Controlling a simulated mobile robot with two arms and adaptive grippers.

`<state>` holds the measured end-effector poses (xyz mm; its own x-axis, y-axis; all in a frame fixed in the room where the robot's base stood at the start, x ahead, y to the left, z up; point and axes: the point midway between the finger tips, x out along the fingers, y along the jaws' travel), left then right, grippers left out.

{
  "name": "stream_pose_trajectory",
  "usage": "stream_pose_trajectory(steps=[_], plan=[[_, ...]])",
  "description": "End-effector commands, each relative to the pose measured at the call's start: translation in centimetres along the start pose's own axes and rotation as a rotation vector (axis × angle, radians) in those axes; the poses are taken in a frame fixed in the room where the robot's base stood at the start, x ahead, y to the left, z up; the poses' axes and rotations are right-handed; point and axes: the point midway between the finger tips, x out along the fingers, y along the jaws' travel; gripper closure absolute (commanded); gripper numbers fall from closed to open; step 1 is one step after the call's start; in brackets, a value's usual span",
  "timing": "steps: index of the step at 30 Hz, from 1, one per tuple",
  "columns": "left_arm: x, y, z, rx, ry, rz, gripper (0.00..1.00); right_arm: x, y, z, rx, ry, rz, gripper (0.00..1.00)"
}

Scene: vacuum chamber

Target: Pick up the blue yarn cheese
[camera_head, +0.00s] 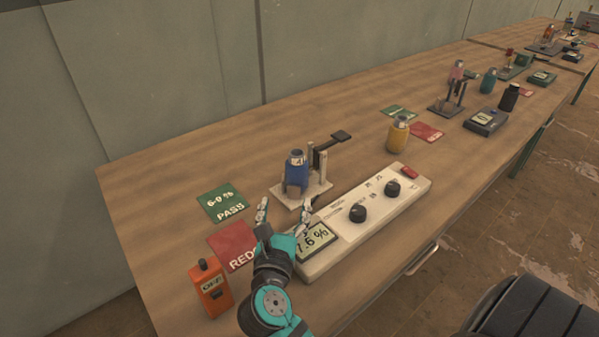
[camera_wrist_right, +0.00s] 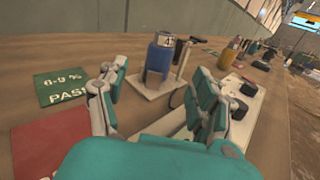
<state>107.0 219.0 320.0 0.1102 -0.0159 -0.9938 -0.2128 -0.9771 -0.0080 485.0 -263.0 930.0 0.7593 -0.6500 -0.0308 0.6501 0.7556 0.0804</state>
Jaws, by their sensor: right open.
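The blue yarn cheese (camera_head: 296,172) stands upright on a small pale stand (camera_head: 318,190) with posts and a dark lever, left of the table's middle. It has a pale label near its top. In the right wrist view the blue yarn cheese (camera_wrist_right: 158,60) is ahead, between and beyond the fingers. My right gripper (camera_head: 284,212) is open and empty, just in front of the stand, apart from the cheese. It also fills the lower part of the right wrist view (camera_wrist_right: 160,95). My left gripper is not in view.
A white console (camera_head: 330,232) with knobs and a "7.6 %" display lies right of my gripper. A green PASS card (camera_head: 223,202), a red card (camera_head: 232,245) and an orange device (camera_head: 210,289) lie left. A yellow cheese (camera_head: 398,134) stands farther right.

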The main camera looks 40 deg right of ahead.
Motion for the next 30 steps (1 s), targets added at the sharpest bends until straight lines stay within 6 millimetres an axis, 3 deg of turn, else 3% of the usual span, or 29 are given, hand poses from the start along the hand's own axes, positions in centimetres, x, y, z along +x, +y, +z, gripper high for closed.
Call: stream_pose_trajectory(steps=[3, 5, 12, 15, 19, 25, 30], plan=[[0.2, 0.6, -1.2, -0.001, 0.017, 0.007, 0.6, 1.1, 0.3, 0.4, -0.049, -0.025, 0.001, 0.33], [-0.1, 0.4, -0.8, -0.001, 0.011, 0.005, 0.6, 2.3, 0.3, 0.6, -0.051, -0.027, 0.001, 0.33], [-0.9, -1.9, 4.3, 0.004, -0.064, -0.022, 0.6, 7.6, 0.2, 0.7, -0.048, -0.024, 0.0, 0.33], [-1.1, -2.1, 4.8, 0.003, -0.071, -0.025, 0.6, 9.6, 0.2, 0.7, -0.047, -0.024, 0.0, 0.33], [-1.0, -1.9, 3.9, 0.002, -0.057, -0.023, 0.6, 11.4, 0.2, 0.6, -0.046, -0.021, 0.0, 0.33], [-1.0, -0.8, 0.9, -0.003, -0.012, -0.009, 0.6, 12.6, 0.1, 0.7, -0.046, -0.021, 0.001, 0.33], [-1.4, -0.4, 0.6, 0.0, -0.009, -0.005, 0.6, 15.0, -0.5, 1.2, -0.045, -0.022, 0.0, 0.33]])
